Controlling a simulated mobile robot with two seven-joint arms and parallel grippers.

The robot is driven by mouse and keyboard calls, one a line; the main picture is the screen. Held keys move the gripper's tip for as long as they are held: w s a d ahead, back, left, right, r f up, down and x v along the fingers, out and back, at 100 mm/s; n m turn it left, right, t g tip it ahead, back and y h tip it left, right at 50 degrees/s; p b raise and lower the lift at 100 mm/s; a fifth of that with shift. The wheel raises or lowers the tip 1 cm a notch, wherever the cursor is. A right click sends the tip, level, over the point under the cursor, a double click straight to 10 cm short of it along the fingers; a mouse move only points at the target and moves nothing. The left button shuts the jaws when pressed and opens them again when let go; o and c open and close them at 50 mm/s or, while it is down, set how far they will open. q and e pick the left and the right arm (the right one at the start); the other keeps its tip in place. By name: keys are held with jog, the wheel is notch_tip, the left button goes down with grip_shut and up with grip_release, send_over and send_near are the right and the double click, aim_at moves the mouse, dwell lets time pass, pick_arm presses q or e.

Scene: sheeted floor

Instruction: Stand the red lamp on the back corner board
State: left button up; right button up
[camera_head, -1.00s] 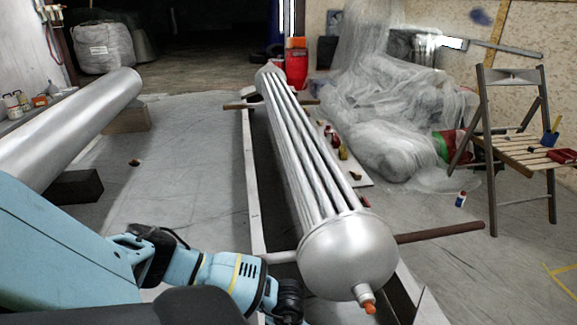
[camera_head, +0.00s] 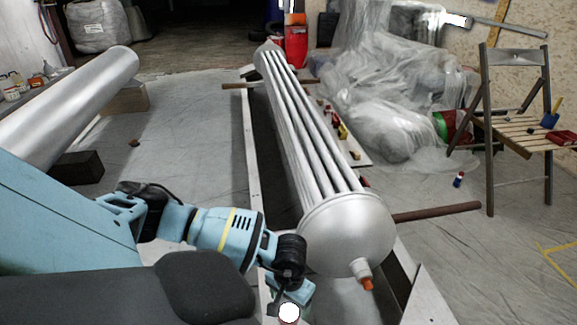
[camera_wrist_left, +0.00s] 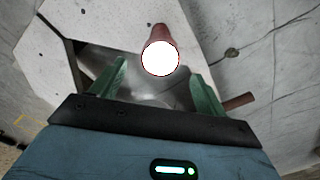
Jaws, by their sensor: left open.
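The red lamp (camera_wrist_left: 158,36) shows in the left wrist view as a reddish cylinder with a bright white round face toward the camera. It lies between the lines of my two green fingers, with visible gaps at both sides. In the head view its white face (camera_head: 288,313) shows at the bottom edge, just under my left gripper (camera_head: 287,291). My left gripper also shows in the wrist view (camera_wrist_left: 158,72), open around or just short of the lamp; I cannot tell which. A pale angular board (camera_wrist_left: 110,22) lies behind the lamp. Whether the lamp touches it is unclear. My right gripper is out of view.
A long silver tube bundle with a domed end (camera_head: 347,232) lies right beside my left gripper. A brown bar (camera_head: 437,212) sticks out to its right. A wooden chair (camera_head: 515,125) stands at the right. Open sheeted floor (camera_head: 195,130) lies at the left.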

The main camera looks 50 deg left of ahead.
pick_arm(q)
jog(key=shift+r, duration=2.1)
